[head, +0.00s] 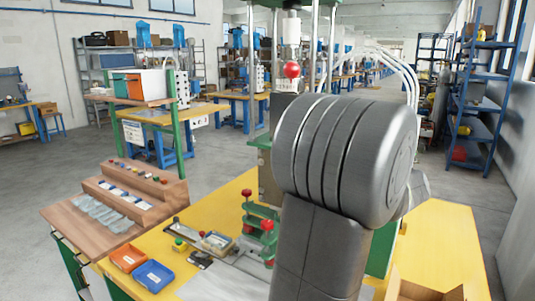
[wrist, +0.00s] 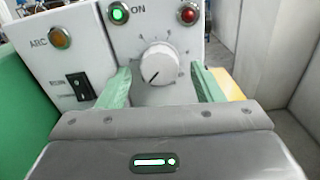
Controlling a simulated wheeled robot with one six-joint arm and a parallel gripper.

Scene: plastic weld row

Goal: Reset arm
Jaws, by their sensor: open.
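My gripper (wrist: 160,76) shows in the wrist view with its two green fingers apart and nothing between them. Beyond the fingers is a grey-white control panel with a round white dial knob (wrist: 157,62), seen between the fingertips. I cannot tell whether the fingers touch the panel. In the head view my grey arm stands large in the centre right and hides the gripper.
The panel has a lit green lamp (wrist: 118,13), a red lamp (wrist: 188,13), an amber lamp (wrist: 60,37) and a black rocker switch (wrist: 80,87). A yellow worktable (head: 438,245) holds an orange bin (head: 128,258), a blue bin (head: 153,276) and a red-knobbed clamp fixture (head: 258,225). A stepped wooden rack (head: 105,240) stands left.

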